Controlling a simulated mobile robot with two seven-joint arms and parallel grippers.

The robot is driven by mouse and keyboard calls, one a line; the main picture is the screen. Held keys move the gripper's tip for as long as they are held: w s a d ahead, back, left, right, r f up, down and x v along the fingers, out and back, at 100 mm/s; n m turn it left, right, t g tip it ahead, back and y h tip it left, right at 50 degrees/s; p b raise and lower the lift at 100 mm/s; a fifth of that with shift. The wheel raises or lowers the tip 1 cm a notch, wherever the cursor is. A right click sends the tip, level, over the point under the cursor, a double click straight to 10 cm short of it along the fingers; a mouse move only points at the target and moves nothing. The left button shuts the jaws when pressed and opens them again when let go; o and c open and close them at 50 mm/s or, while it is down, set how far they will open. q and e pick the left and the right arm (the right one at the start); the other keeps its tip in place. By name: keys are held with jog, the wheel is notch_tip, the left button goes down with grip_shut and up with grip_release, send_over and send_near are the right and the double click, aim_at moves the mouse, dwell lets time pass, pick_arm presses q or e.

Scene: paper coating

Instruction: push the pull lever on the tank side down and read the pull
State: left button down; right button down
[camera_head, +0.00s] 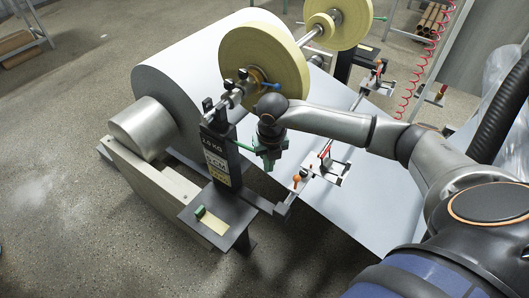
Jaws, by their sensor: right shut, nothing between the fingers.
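A dark upright post (217,160) stands at the near end of the roll stand, with a white "2.0 KG" style label and a yellow label below it. A thin green lever-like bar (243,147) shows between the post and my right gripper (268,163). I cannot tell whether the bar touches the gripper or whether it is the pull lever. My right gripper is shut and empty, pointing down just right of the post. A blue-ended handle (270,87) sits higher, at the yellow roll's hub. The pull reading is too small to make out. My left gripper is not in view.
A large white paper roll (172,75) lies behind the post. Yellow rolls (262,62) sit on a shaft above a sloping white sheet (350,205). Orange-knobbed (296,180) and red-handled (326,155) fittings line a rail. A small dark table (190,213) is in front; open floor lies left.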

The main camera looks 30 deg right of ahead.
notch_tip(320, 180, up, 12)
jog(key=s+b, duration=0.1)
jog(key=shift+a+r, duration=0.15)
jog(key=shift+r, duration=0.1)
dwell(0.9)
